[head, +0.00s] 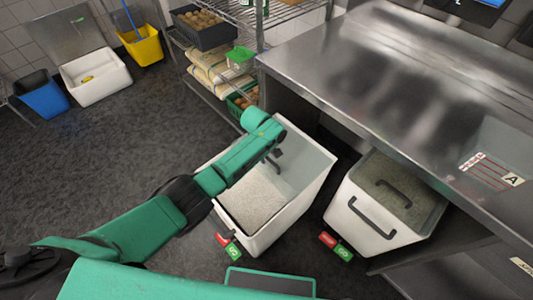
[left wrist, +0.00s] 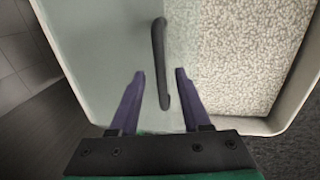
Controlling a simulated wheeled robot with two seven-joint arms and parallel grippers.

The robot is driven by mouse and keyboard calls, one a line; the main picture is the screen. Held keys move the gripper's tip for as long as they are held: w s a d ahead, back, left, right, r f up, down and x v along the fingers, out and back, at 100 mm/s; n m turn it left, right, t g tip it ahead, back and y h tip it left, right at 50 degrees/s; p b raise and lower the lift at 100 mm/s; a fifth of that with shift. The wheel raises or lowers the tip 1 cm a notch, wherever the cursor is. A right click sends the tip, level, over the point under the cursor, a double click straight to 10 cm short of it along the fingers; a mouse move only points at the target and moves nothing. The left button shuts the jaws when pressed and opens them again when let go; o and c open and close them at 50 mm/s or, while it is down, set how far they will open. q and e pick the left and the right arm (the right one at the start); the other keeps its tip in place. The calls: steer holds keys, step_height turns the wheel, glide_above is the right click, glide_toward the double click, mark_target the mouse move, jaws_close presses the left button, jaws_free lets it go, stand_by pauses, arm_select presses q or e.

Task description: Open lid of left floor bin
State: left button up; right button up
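The left floor bin (head: 287,220) is a white tub on the floor beside the steel counter. Pale grains show in its near left part, and a smooth pale panel fills the rest. My left gripper (head: 274,156) reaches over the bin from the left. In the left wrist view its two fingers (left wrist: 157,75) are apart, with a dark bar handle (left wrist: 159,50) between them in the picture. No firm grip on the handle shows. I cannot tell whether the pale panel is the lid or an inner wall. My right gripper is not in view.
A second white bin (head: 345,218) with a clear lid and dark handles stands to the right, partly under the counter (head: 350,60). A wire shelf (head: 262,25) stands behind. A yellow bucket (head: 147,50) and other bins stand far left. The left floor is clear.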

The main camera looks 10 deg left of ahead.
arm_select(q)
step_height(320, 180, up, 14)
steer(key=s+a+p, duration=0.1)
steer(key=s+p, duration=0.1)
steer(key=p, duration=0.1)
steer(key=shift+a, duration=0.4)
steer(key=shift+s+r, duration=0.1)
